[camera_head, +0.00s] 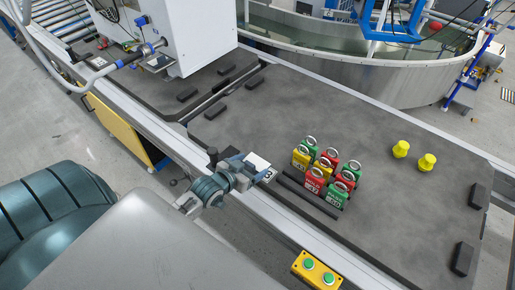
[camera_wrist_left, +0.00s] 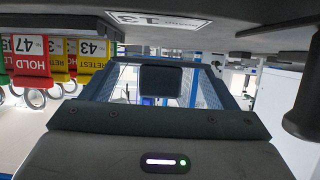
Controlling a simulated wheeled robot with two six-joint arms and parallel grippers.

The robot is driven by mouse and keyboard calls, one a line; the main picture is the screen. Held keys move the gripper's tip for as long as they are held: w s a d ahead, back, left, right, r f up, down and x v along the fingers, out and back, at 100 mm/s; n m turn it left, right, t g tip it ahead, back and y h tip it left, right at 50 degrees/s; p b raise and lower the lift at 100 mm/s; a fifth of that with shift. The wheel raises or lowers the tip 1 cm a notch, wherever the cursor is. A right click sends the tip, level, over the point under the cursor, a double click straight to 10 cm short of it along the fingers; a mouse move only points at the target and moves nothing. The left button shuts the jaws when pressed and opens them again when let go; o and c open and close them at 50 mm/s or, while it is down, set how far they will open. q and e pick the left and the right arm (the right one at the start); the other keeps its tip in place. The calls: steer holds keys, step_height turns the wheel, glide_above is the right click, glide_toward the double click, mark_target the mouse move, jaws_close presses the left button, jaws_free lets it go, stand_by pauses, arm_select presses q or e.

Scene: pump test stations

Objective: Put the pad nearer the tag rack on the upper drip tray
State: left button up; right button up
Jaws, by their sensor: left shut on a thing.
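My left gripper (camera_head: 240,168) is at the near edge of the large dark slab, beside the numbered white plate (camera_head: 259,163). In the left wrist view a dark, rounded square block (camera_wrist_left: 161,81) shows between the gripper's fingers, and the gripper is shut on it. In the head view the held block is mostly hidden. The tag rack's dark rails (camera_head: 308,195) lie right of the gripper, beside red, green and yellow tags (camera_head: 322,172). A dark tray-like surface (camera_head: 165,93) lies farther up, under the white machine. Which surface is the upper drip tray is not certain.
Small black blocks lie near the slab seam (camera_head: 215,111) and at the right edge (camera_head: 478,196). A black post (camera_head: 212,155) stands left of the gripper. Two yellow knobs (camera_head: 401,149) sit right of the tags. The slab's middle is clear.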

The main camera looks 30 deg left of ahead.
arm_select(q)
steer(key=s+d, duration=0.1)
steer(key=s, duration=0.5)
steer(key=w+d+r, duration=0.6)
steer(key=r, duration=0.4)
steer(key=w+d+r+y, duration=0.1)
steer(key=w+d+r, duration=0.4)
steer(key=r, duration=0.5)
steer(key=shift+w+d+n, duration=0.4)
steer(key=shift+d, duration=0.15)
arm_select(e)
steer(key=shift+s+f, duration=0.3)
steer(key=shift+s, duration=0.25)
arm_select(q)
steer(key=shift+f, duration=0.1)
arm_select(e)
steer(key=shift+w, duration=0.15)
arm_select(q)
steer(key=s+a+f, duration=0.6)
steer(key=f, duration=0.3)
steer(key=s+a+f+h, duration=0.1)
steer(key=s+a+f, duration=0.5)
steer(key=f, duration=0.4)
steer(key=shift+f+m, duration=0.15)
steer(key=shift+m, duration=0.25)
arm_select(e)
steer(key=shift+w+r, duration=0.35)
steer(key=shift+w, duration=0.15)
